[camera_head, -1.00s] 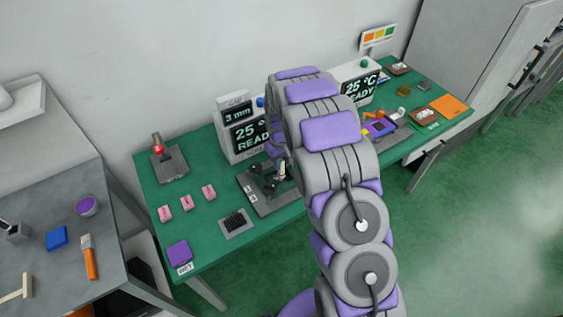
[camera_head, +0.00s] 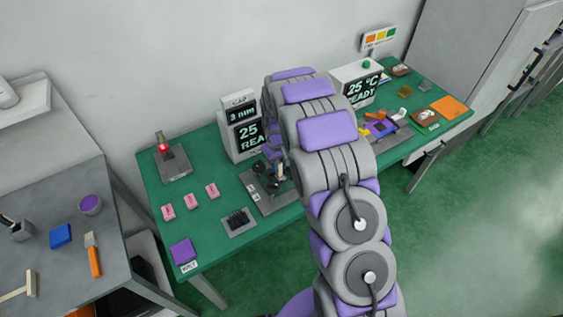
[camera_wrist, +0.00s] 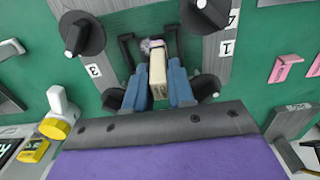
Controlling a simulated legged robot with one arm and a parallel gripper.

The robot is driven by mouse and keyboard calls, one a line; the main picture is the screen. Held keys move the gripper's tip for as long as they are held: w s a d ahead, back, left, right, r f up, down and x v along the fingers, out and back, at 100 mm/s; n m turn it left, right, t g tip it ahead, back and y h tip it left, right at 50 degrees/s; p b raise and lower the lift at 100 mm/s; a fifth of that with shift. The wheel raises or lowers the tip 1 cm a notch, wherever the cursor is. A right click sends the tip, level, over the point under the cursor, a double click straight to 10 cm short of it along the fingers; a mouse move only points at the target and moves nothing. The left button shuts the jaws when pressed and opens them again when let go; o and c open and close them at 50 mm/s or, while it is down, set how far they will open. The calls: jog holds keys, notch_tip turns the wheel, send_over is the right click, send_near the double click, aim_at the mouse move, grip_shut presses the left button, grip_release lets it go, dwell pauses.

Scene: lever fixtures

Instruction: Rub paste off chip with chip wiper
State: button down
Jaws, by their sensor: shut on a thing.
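My gripper (camera_wrist: 158,70) has blue fingers and is shut on a cream upright piece (camera_wrist: 157,72) with a greyish tip, which looks like the chip wiper. It is over the grey knobbed fixture (camera_wrist: 92,70), between two black posts. In the head view the fixture (camera_head: 262,203) stands mid-table, partly behind my arm, and my gripper (camera_head: 279,170) is small there. I cannot make out the chip or any paste; the held piece and fingers cover the middle of the fixture.
Black knobs (camera_wrist: 83,36) stand around the held piece. Several pink blocks (camera_head: 190,199), a dark bristled pad (camera_head: 238,221) and a purple WET pad (camera_head: 183,251) lie to the left. A display box (camera_head: 243,130) stands behind. Green table is clear between them.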

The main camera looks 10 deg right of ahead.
jog(key=shift+w+d+f, duration=0.1)
jog(key=shift+d, duration=1.2)
jog(key=shift+a, duration=0.2)
jog(key=shift+s+a+r+p, duration=0.1)
jog(key=shift+s+a+p, duration=0.1)
jog(key=shift+a, duration=0.35)
jog(key=shift+s+a+r+p, duration=0.1)
jog(key=shift+s+a+p, duration=0.05)
jog(key=shift+a, duration=0.4)
jog(key=shift+w+d, duration=0.1)
jog(key=shift+w+d+f, duration=0.1)
jog(key=shift+w+d, duration=0.25)
jog(key=shift+d, duration=0.2)
jog(key=shift+w+d+f, duration=0.1)
jog(key=shift+w+d, duration=0.25)
jog(key=shift+d, duration=0.2)
jog(key=shift+a, duration=0.1)
